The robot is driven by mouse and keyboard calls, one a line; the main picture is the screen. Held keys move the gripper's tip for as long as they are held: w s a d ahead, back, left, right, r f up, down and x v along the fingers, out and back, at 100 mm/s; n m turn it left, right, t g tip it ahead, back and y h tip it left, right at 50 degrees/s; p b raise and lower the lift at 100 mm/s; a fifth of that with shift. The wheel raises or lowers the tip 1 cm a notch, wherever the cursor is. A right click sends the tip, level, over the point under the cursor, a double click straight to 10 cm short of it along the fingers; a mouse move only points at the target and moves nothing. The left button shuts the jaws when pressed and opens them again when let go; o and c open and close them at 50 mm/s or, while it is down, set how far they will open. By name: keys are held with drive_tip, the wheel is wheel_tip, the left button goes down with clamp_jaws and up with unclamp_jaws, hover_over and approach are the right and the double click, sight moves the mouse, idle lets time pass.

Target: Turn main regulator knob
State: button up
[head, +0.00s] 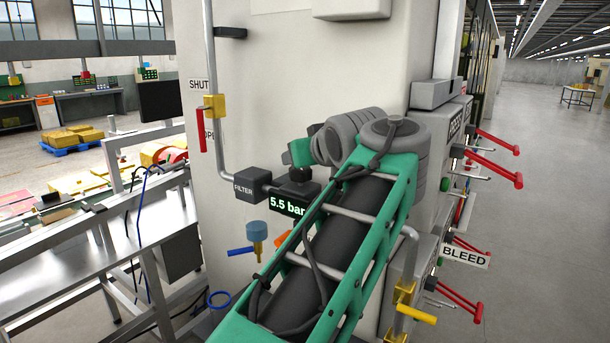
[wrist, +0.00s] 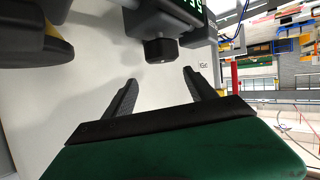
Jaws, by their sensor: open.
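The main regulator is a dark body with a green "5.5 bar" readout (head: 287,206), fixed to the pale machine wall beside the filter block. A small dark knob (head: 299,174) shows on its top, partly close behind my green arm. In the wrist view a dark faceted knob (wrist: 160,51) sticks out from the regulator body, with part of the green readout above it. My gripper (wrist: 160,88) is open, its two dark fingers spread apart and empty. The knob lies beyond the fingertips, roughly centred between them and apart from both. My gripper's fingers are hidden in the head view.
The filter block (head: 250,185) sits left of the regulator on a grey pipe. A red-handled valve (head: 203,122) stands further left. A blue-capped fitting (head: 257,232) hangs below. Red levers and a BLEED sign (head: 464,255) project at right. A metal bench (head: 75,290) stands left.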

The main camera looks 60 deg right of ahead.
sight(301, 170)
drive_tip(key=shift+w+a+m+g+h+b, duration=0.85)
drive_tip(key=shift+w+m+g+b, duration=0.15)
drive_tip(key=shift+w+m+b, duration=0.1)
drive_tip(key=a+m+g, duration=0.1)
drive_tip(key=s+a+m+b, duration=0.1)
drive_tip(key=s+a+f+m+g, duration=0.1)
drive_tip(key=a, duration=0.1)
drive_tip(key=shift+s+g+h, duration=0.25)
drive_tip(key=shift+g+h, duration=0.05)
drive_tip(key=shift+h, duration=0.05)
drive_tip(key=p+x, duration=0.1)
drive_tip(key=x, duration=0.6)
drive_tip(key=shift+d+f, duration=0.1)
drive_tip(key=shift+d, duration=0.3)
drive_tip(key=shift+c, duration=0.2)
drive_tip(key=c, duration=1.3)
